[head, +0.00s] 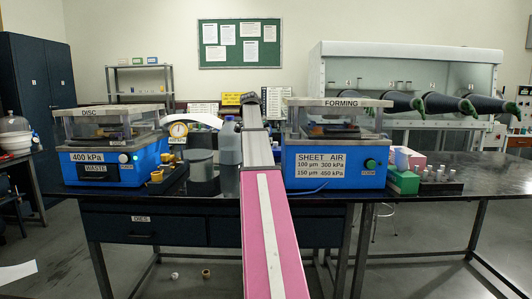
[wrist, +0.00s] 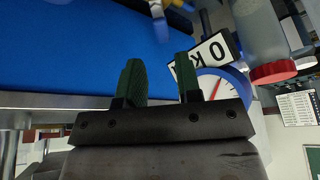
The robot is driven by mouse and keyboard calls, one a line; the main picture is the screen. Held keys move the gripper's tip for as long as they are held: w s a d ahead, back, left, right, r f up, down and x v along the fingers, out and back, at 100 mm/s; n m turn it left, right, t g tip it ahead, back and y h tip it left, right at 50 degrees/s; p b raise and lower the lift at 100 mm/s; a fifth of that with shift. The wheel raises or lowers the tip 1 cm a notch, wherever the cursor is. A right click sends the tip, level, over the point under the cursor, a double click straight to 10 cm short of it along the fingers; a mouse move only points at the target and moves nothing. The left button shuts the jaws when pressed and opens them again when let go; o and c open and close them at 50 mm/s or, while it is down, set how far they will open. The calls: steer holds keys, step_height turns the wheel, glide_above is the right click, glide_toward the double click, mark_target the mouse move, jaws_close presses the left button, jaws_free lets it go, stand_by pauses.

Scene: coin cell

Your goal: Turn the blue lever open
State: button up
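I cannot make out a blue lever for certain in either view. The blue-bodied DISC press (head: 105,165) stands at the left of the bench, with a brass-coloured fitting (head: 157,176) at its right front corner. The blue-bodied SHEET AIR press (head: 290,172) stands right of my arm, with a thin blue strip at its lower front. My gripper (wrist: 159,62) shows two dark green fingers set apart, with nothing clearly held between them. A large blue surface (wrist: 60,50) lies beyond them. In the head view, my arm reaches forward, and its far end hides the fingers.
A round gauge (head: 178,129) stands beside the DISC press; a dial with a red needle (wrist: 215,84) shows near my fingers. A grey container (head: 201,166) and a clear bottle (head: 229,144) stand left of my arm. A green box (head: 403,181) sits at right. The bench's right end is clear.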

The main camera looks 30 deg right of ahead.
steer(key=x, duration=0.8)
steer(key=shift+d+f, duration=0.1)
steer(key=shift+f, duration=0.15)
jaws_close()
